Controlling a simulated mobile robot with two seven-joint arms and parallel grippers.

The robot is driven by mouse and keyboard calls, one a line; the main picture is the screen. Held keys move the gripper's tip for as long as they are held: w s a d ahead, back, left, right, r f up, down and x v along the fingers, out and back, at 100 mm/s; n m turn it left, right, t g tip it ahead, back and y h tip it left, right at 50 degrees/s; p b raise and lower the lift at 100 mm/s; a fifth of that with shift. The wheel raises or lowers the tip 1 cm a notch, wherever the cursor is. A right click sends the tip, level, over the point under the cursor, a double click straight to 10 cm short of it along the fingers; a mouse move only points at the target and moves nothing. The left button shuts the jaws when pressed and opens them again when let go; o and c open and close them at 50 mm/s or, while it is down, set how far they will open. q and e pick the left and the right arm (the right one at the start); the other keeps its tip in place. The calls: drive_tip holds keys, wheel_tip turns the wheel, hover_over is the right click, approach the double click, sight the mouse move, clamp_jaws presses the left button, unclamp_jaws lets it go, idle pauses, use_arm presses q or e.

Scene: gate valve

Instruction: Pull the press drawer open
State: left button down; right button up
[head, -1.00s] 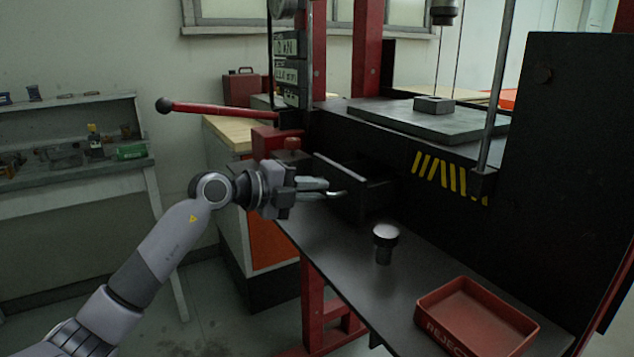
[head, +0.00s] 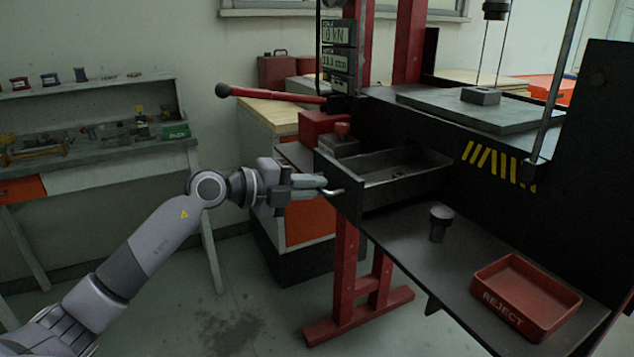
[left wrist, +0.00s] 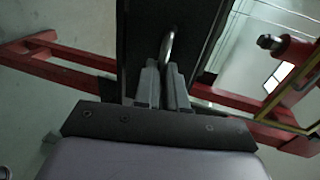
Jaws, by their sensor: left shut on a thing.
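The press drawer (head: 400,172) is a dark open-topped box pulled well out of the black press body, with its hollow inside showing. My left gripper (head: 322,187) is at the drawer's front face, shut on the drawer handle (head: 334,192), a thin bright metal bar. In the left wrist view the two fingers (left wrist: 163,88) are closed together at the curved handle (left wrist: 169,45), in front of the dark drawer front (left wrist: 140,40). The right gripper is not in view.
A dark shelf under the drawer carries a black knob-topped post (head: 440,222) and a red REJECT tray (head: 527,298). A red lever (head: 270,95) juts left above the drawer. Red legs (head: 346,270) stand below. Open floor lies left of the press.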

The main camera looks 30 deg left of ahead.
use_arm(q)
drive_tip(key=shift+s+a, duration=0.15)
drive_tip(key=shift+s, duration=0.15)
drive_tip(key=c, duration=1.2)
unclamp_jaws()
drive_tip(key=shift+b+v, duration=0.7)
drive_tip(key=shift+v, duration=2.85)
drive_tip(key=shift+r, duration=0.1)
